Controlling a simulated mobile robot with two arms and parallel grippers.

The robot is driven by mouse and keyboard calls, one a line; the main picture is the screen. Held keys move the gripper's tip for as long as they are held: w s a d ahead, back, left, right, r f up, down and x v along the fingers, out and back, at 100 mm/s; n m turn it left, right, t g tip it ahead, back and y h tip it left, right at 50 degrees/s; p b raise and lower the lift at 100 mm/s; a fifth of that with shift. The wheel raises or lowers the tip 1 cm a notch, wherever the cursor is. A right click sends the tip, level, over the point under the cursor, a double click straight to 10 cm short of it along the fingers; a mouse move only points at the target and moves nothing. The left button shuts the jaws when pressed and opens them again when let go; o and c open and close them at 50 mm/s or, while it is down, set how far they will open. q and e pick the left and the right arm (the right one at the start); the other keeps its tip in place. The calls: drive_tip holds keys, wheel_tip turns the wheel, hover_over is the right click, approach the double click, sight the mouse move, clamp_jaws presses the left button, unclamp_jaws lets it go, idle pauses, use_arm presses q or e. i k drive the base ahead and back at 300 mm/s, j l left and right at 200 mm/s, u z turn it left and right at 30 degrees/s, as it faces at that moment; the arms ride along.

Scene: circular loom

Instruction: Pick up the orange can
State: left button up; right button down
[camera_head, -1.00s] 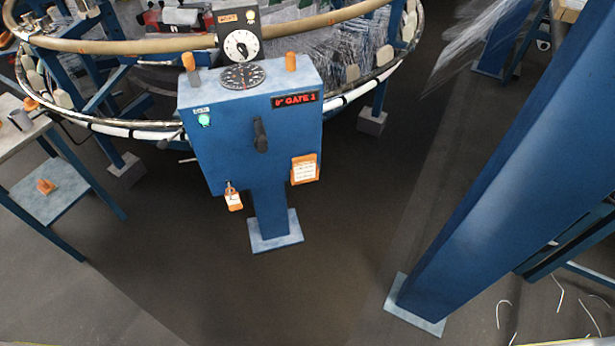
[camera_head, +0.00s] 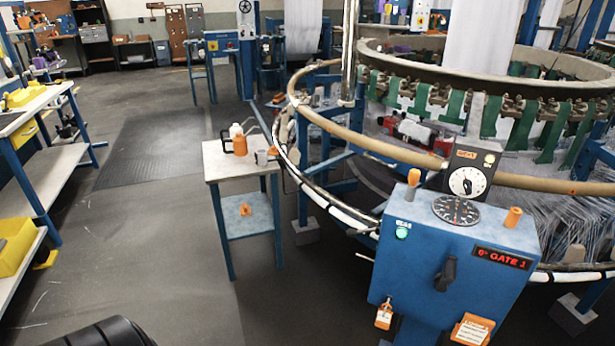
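An orange can (camera_head: 240,146) with a thin spout stands on top of a small side table (camera_head: 213,175), left of the blue gate console. A white container (camera_head: 235,131) stands close beside it, partly overlapping it in the picture. Grey cup-like items (camera_head: 261,157) are on the same tabletop, to the right of the can. Neither gripper is in view. A dark rounded part at the bottom left edge looks like a part of my own arm, with no fingers showing.
The blue gate console (camera_head: 450,245) and the loom's ring rail (camera_head: 345,130) stand to the right of the table. A small orange item (camera_head: 245,209) is on its lower shelf. A workbench (camera_head: 40,110) with yellow bins runs along the left. The floor between is clear.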

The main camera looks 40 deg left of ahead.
sight(240, 147)
drive_tip(key=u, duration=1.75)
drive_tip(key=i+j+u, duration=0.1)
drive_tip(key=i, duration=0.5)
drive_tip(key=i+j+u, duration=0.1)
drive_tip(key=i, duration=0.5)
